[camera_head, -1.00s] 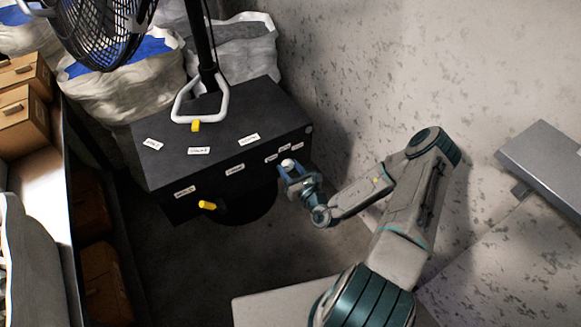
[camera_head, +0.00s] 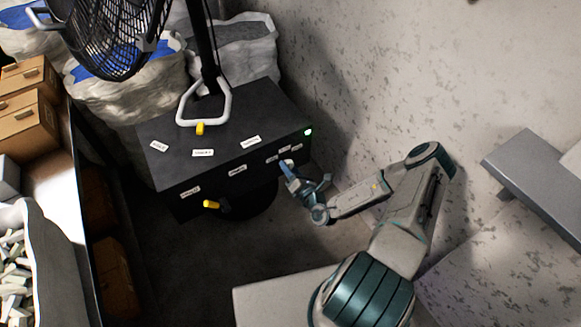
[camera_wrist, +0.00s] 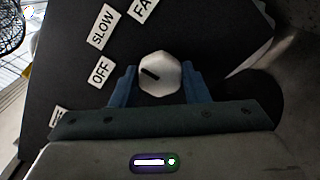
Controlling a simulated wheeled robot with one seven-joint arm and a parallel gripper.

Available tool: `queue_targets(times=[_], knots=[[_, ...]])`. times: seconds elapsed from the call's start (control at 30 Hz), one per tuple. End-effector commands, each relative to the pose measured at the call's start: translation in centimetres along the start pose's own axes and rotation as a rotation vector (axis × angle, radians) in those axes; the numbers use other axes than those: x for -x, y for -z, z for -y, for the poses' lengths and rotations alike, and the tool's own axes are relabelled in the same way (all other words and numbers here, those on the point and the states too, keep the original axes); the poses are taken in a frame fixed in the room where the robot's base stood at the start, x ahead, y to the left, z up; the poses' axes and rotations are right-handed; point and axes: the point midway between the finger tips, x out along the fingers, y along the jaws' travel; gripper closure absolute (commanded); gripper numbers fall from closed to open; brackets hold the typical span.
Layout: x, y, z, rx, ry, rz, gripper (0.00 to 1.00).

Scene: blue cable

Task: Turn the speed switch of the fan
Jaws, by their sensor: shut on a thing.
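The box's white speed knob (camera_wrist: 160,73) is between the two blue fingers of my gripper (camera_wrist: 158,88) in the wrist view. My gripper is shut on the knob, and in the head view my gripper (camera_head: 287,168) reaches the box's front right side. The knob's dark pointer line points up-left, between the OFF label (camera_wrist: 100,72) and the SLOW label (camera_wrist: 103,25). A partly cut-off label starting "FA" (camera_wrist: 143,8) is further round.
A green light (camera_head: 308,132) is lit at the box's right corner. Bags and cardboard boxes (camera_head: 27,122) fill the left, and a speckled wall stands at the right.

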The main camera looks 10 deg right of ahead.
Motion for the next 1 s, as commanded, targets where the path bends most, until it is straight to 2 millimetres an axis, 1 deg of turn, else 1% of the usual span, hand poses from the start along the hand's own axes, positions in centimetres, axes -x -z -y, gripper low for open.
queue_targets(times=[0.2,0.63,0.67,0.7,0.73,1.0], knots=[[0.02,0.05,0.02,-0.045,0.001,-0.001,0.81],[0.01,0.07,0.03,-0.051,0.001,-0.001,0.81],[0.01,0.07,0.04,-0.051,0.001,-0.001,0.5],[0.01,0.07,0.03,-0.05,0.001,-0.001,0.39],[0.01,0.06,0.03,-0.05,0.001,-0.001,0.37],[0.07,0.02,0.02,-0.05,0.001,0.0,0.37]])
